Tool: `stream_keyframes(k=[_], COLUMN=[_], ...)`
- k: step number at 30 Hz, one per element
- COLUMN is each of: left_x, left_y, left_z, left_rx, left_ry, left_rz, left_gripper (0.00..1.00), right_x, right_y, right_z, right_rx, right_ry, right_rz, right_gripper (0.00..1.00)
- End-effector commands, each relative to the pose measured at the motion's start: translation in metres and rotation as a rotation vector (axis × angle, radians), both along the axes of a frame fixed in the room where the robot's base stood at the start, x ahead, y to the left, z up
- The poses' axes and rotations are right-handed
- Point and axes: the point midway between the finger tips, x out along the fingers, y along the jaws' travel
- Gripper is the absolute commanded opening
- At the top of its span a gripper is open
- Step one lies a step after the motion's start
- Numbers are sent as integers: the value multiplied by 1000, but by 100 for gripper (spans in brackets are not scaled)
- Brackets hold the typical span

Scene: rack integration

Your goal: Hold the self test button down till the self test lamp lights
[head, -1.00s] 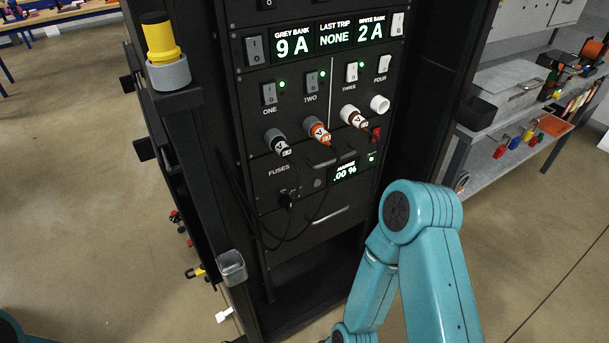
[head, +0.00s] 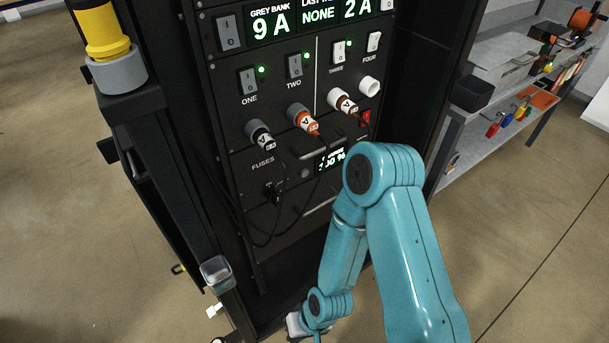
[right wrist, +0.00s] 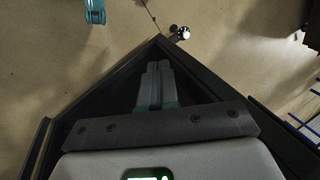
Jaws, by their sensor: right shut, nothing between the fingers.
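The black rack panel (head: 240,110) stands upright in the head view with lit displays, switches and plugs. A small round grey knob (head: 305,173) sits on the fuses row, left of the lower display (head: 331,159), partly hidden by my right arm. I cannot read a self test label, so I cannot tell which part is the self test button or lamp. My right gripper (right wrist: 157,87) is shut and empty in the right wrist view, its fingers over a dark surface. In the head view my right arm reaches low in front of the rack. My left gripper is out of view.
Black, orange and brown plugs (head: 303,119) with hanging cables stick out of the panel. A yellow-topped post (head: 101,30) and a small clear-topped cup (head: 215,270) stand at the rack's left side. A shelf bench (head: 500,85) stands at the right. Floor is open between.

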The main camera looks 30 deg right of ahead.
Motion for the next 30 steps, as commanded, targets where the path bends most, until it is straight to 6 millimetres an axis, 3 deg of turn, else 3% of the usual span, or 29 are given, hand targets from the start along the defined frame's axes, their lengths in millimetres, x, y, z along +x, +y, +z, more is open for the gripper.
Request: stream_keyframes(k=[1, 5, 6, 9, 13, 16, 21, 25, 30], left_x=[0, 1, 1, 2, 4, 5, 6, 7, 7], left_y=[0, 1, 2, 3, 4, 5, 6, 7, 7], left_z=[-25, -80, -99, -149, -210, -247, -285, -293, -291], left_rx=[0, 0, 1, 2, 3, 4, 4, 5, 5], left_ry=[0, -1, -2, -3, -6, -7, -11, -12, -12], left_rz=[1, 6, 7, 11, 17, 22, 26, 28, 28], left_gripper=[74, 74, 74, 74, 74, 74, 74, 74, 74], right_x=[16, 91, 118, 177, 225, 234, 220, 210, 207], right_y=[-4, -33, -45, -81, -134, -169, -210, -223, -225], right_z=[-18, -35, -34, -20, 23, 61, 108, 126, 133], right_rx=[-10, -8, 12, 121, 393, 657, 1048, 1204, 1240], right_ry=[-42, -225, -301, -509, -795, -979, -1187, -1253, -1266], right_rz=[-80, -445, -584, -953, -1401, -1660, -1898, -1961, -1974], right_gripper=[0, 0, 0, 0, 0, 0, 0, 0, 0])
